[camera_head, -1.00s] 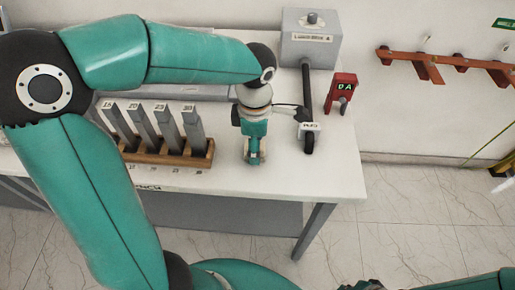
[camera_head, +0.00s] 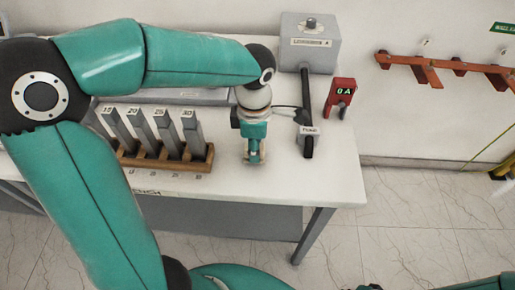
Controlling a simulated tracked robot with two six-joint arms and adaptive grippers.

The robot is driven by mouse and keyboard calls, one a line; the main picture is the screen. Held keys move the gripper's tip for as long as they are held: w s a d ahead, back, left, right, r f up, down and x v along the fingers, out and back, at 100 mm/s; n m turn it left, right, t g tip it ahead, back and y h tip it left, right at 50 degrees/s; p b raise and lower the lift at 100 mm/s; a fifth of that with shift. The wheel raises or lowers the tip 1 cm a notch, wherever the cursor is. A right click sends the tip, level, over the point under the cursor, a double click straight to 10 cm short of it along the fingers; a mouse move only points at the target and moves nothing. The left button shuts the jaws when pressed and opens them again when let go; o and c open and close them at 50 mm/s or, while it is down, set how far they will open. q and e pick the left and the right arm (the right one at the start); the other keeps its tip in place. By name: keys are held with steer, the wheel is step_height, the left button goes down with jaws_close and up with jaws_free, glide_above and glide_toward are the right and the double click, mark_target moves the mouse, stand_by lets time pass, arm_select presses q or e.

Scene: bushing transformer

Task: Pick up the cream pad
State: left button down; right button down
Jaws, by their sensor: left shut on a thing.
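My left gripper (camera_head: 254,157) points down over the white bench, to the right of the wooden rack. It is shut on a small pale piece, the cream pad (camera_head: 254,149), between its fingers. The fingers hide most of the pad, and I cannot tell whether it still touches the bench top. My right gripper does not show.
The wooden rack (camera_head: 133,160) holds several grey upright bars. A grey box (camera_head: 310,50) stands behind. The bench's front right (camera_head: 325,190) is clear.

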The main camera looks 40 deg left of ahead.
arm_select(q)
step_height(320, 180, up, 19)
steer(key=p, duration=0.2)
steer(key=shift+r, duration=0.15)
